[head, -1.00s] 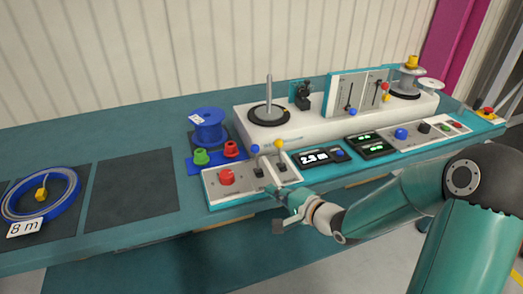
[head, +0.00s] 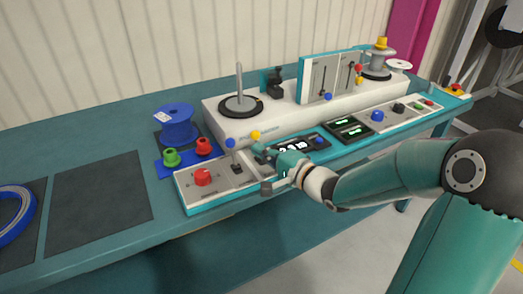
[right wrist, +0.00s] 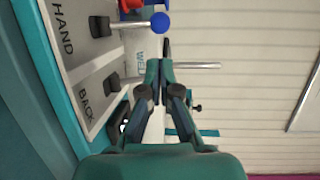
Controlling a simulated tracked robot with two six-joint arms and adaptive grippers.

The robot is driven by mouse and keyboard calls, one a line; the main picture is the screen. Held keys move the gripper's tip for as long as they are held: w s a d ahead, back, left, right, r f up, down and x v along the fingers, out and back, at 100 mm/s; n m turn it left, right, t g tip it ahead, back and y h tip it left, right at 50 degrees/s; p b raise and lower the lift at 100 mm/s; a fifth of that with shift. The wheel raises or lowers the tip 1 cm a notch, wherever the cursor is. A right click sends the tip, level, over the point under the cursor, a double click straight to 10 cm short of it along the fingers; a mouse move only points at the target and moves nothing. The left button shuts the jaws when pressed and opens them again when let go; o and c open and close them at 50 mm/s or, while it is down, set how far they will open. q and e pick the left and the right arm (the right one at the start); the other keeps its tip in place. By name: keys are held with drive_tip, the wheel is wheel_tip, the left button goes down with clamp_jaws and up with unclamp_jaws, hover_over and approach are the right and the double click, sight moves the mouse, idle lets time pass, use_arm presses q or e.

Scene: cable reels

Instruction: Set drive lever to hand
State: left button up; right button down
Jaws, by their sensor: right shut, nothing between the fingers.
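The operating panel (head: 222,186) has two levers and a red knob (head: 203,177). One lever has a blue ball (head: 230,143), which also shows in the right wrist view (right wrist: 160,22), where the word HAND stands in front of its black base (right wrist: 100,26). The other lever has a yellow ball (head: 255,135). The word BACK is in front of its base (right wrist: 112,82), and my gripper hides its ball in the right wrist view. My right gripper (head: 260,154) is shut and empty, over the panel close by the yellow-balled lever; contact is unclear. It also shows in the right wrist view (right wrist: 165,68).
Behind the panel is a white machine (head: 225,120) with an upright spindle (head: 240,82) and a slider plate (head: 320,74). A blue spool (head: 176,124) stands left, with green and red pieces before it. A dark mat (head: 97,203) lies bare.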

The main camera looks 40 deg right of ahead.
sight(233, 154)
drive_tip(key=w, duration=0.7)
drive_tip(key=shift+w+a+f, duration=0.2)
drive_tip(key=shift+w+f, duration=0.05)
drive_tip(key=shift+f, duration=0.15)
